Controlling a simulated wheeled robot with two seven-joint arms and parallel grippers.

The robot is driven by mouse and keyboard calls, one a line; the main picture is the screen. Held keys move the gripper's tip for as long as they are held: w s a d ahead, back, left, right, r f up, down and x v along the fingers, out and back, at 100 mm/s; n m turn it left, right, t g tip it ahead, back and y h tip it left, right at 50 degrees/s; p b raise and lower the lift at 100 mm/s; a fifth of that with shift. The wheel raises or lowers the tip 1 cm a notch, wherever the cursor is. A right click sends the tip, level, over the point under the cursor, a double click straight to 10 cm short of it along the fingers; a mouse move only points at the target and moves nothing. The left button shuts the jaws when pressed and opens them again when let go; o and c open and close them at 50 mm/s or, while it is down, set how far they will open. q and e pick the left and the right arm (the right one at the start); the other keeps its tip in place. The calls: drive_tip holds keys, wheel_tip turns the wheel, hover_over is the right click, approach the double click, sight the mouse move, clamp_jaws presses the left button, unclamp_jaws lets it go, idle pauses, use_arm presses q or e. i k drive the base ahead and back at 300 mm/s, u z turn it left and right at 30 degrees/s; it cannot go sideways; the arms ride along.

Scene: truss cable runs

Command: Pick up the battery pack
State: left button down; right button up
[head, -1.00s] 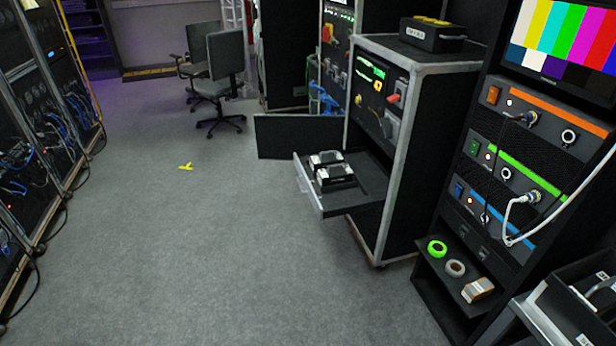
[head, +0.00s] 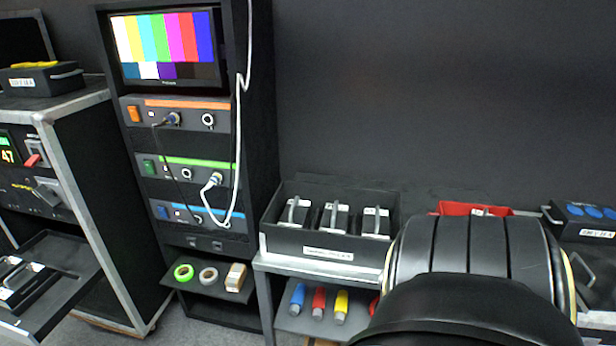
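Three dark blocks with pale labels and grey handles stand in a black bin (head: 268,240) on a grey cart; one of these battery-like packs is the middle block (head: 334,218). Similar blocks (head: 14,280) lie in the pulled-out drawer (head: 75,285) at the lower left. A labelled black box (head: 40,82) with a handle stands on the case at the upper left. I cannot tell which is the battery pack. Neither gripper shows in the head view. A large black part of my arm covers the lower right and hides some of the cart.
A rack with a colour-bar monitor (head: 165,42) and cabled units stands left of the cart. Tape rolls (head: 208,276) lie on its low shelf. Blue, red and yellow cylinders (head: 319,302) lie on the cart's lower shelf. A red bin (head: 470,209) and another black box (head: 585,220) are at right.

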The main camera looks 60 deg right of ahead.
sight(376, 228)
drive_tip(key=u, duration=0.1)
drive_tip(key=k, duration=0.35)
drive_tip(key=z, duration=0.35)
drive_tip(key=i, duration=0.3)
drive_tip(key=z, duration=2.25)
